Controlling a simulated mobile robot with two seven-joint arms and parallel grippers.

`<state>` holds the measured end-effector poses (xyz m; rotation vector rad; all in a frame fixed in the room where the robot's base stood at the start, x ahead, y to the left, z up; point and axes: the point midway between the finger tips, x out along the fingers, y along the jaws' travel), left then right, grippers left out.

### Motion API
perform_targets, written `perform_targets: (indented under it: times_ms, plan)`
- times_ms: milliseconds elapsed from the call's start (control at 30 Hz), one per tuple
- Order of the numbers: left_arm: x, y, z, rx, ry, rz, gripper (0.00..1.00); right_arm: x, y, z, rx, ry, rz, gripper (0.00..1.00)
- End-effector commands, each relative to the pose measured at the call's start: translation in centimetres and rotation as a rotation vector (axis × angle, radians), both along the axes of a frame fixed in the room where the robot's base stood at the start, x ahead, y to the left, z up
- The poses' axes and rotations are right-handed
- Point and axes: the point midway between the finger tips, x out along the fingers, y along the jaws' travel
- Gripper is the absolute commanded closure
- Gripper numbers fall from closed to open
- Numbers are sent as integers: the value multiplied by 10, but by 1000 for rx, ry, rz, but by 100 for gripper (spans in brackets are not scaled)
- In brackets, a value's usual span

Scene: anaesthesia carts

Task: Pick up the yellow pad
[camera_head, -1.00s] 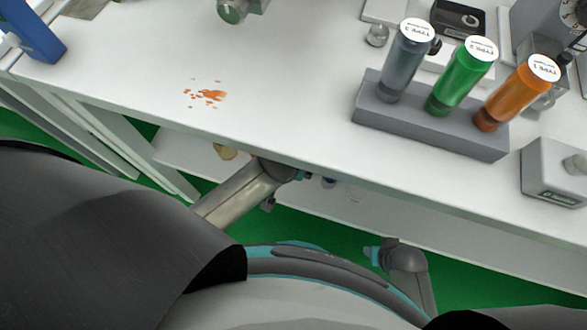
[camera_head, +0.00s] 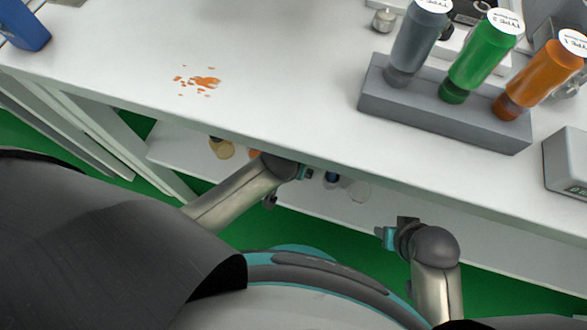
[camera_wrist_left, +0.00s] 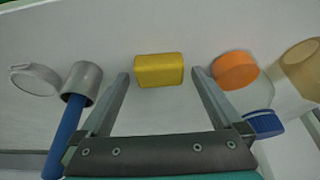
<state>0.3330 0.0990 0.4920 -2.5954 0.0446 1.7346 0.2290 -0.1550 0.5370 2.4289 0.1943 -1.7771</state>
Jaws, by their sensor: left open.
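The yellow pad (camera_wrist_left: 159,70) is a small block on a pale surface in the left wrist view. My left gripper (camera_wrist_left: 160,76) is open, with one finger on each side of the pad in the picture. I see no clear contact with it. In the head view my left forearm reaches the lower shelf under the table edge, where the left fingers and the pad are hidden. My right arm's wrist shows in front of the table, but its fingers do not show.
In the wrist view, a grey cup-shaped object with a blue handle (camera_wrist_left: 80,83) lies left of the pad. An orange-capped jar (camera_wrist_left: 236,71) and a blue-capped container (camera_wrist_left: 263,124) are close on the right. The white tabletop (camera_head: 290,75) overhangs the lower shelf (camera_head: 178,150).

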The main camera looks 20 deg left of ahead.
Motion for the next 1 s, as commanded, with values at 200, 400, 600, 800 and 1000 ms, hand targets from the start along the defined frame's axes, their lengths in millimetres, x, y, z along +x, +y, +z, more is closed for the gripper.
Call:
perform_targets:
  times_ms: [200,400,600,800,1000]
  plan:
    - [0,0,0,-1,0,0,0,0,0,1,0,0,0,50]
    - [0,0,0,-1,0,0,22,0,0,1,0,0,0,50]
    - [0,0,0,-1,0,0,45,0,0,0,0,0,0,50]
    - [0,0,0,-1,0,0,68,0,0,0,0,0,0,50]
    - [0,0,0,-1,0,0,79,0,0,0,1,0,0,50]
